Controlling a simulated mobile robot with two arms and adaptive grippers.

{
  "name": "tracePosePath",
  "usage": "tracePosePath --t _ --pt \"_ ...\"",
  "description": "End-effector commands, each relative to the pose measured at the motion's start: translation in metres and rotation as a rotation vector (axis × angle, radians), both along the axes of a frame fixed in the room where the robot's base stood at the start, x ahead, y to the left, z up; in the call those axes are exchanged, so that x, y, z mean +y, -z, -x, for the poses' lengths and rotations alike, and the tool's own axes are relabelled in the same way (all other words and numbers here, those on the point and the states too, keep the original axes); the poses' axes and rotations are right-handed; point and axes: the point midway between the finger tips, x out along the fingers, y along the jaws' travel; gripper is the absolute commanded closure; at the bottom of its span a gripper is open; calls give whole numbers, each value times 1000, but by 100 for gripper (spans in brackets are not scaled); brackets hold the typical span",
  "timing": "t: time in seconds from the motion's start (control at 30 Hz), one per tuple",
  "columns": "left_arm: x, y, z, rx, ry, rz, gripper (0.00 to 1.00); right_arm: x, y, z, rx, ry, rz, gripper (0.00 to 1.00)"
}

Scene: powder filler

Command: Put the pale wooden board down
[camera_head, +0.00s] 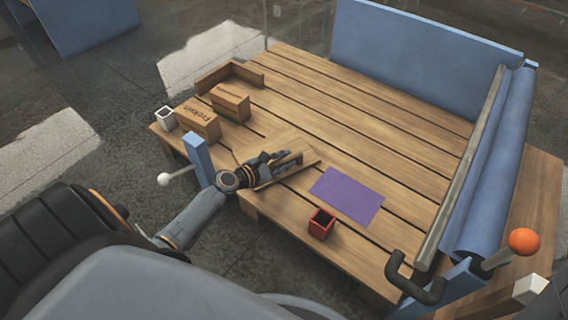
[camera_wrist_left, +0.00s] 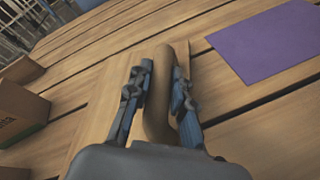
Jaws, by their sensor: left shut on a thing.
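The pale wooden board (camera_head: 268,143) is low over the slatted wooden table (camera_head: 330,105), near its front left part. I cannot tell whether it touches the slats. My left gripper (camera_head: 284,166) reaches over it from the front left and partly hides it. In the left wrist view, the gripper (camera_wrist_left: 160,88) is shut on the board's upright wooden handle (camera_wrist_left: 157,105), with the flat board (camera_wrist_left: 100,105) below. My right gripper is not in view.
A purple mat (camera_head: 346,196) and a red open box (camera_head: 321,223) are right of the board. Two cartons (camera_head: 198,120) (camera_head: 231,102) and a white cup (camera_head: 165,119) stand left. A blue post (camera_head: 199,160) rises beside my left arm. The table's back is clear.

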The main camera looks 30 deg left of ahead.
Motion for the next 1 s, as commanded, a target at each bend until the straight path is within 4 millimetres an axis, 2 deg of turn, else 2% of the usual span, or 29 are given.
tracePosePath --t 0.13,0.17,0.27,0.67,0.77,0.83,1.0 --pt "0 -1 0 1 -1 3 100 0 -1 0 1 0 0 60" --pt "0 1 1 4 -1 3 76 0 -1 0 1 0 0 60" --pt "0 0 1 4 -1 3 56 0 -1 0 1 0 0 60" --pt "1 -2 6 3 -1 2 56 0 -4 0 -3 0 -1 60" --pt "4 -8 19 4 -1 3 56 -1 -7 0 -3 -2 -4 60" --pt "8 -13 32 4 -1 1 56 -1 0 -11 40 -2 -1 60" --pt "16 -25 67 5 -2 2 56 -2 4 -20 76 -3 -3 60"
